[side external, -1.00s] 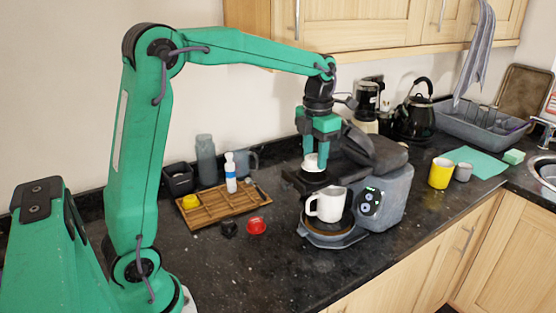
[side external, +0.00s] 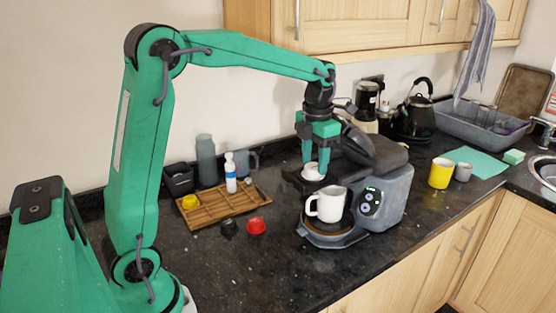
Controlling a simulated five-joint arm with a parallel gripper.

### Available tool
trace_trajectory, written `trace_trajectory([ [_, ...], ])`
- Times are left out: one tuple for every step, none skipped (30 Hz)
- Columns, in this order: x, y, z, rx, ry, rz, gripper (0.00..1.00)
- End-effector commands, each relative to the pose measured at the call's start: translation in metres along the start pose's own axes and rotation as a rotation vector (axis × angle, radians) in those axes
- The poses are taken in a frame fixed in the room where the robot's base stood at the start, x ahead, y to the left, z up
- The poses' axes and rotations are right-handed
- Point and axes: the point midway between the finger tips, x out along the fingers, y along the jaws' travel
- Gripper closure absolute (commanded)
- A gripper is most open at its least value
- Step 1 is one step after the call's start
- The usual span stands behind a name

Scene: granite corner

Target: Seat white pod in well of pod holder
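The white pod (side external: 311,171) is at the tips of my gripper (side external: 314,166), over the dark pod holder (side external: 294,177) at the front of the coffee machine. My gripper points straight down with a finger at each side of the pod, and it looks shut on it. The pod looks upright. The well is hidden by the pod and the fingers, so I cannot tell how deep the pod sits.
A white jug (side external: 327,204) stands on the machine's (side external: 388,200) drip tray below the holder. A wooden tray (side external: 228,204) with a yellow pod (side external: 190,202) and a bottle (side external: 230,175) lies left. Red (side external: 256,225) and black (side external: 228,228) pods lie on the counter.

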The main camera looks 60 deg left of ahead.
Motion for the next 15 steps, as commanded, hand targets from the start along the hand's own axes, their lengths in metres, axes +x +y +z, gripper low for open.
trace_trajectory([
  [0.0000,0.0000,0.0000,0.000,0.000,0.000,0.43],
  [-0.0001,0.0000,0.0000,0.000,0.000,0.000,0.38],
  [-0.0001,0.0000,0.0000,0.000,0.000,0.000,0.38],
  [-0.0001,0.0000,0.0000,0.000,0.000,0.000,0.38],
  [-0.0001,0.0000,0.0000,0.000,0.000,0.000,0.38],
  [-0.0002,0.0000,0.0000,0.000,0.000,0.000,0.38],
  [-0.0002,0.0000,0.0001,0.000,0.000,0.000,0.38],
  [-0.0002,0.0000,0.0000,0.000,0.000,0.000,0.38],
  [-0.0002,0.0000,0.0001,0.000,0.000,0.000,0.38],
  [-0.0003,0.0000,0.0001,0.000,0.000,0.000,0.38],
  [-0.0006,0.0000,0.0001,0.000,-0.001,0.000,0.38],
  [-0.0012,0.0000,0.0001,0.000,-0.001,0.000,0.38],
  [-0.0018,0.0000,0.0002,0.000,-0.001,0.000,0.38],
  [-0.0027,0.0000,0.0002,0.000,-0.001,0.000,0.38],
  [-0.0043,0.0000,0.0003,0.000,-0.002,0.000,0.38],
])
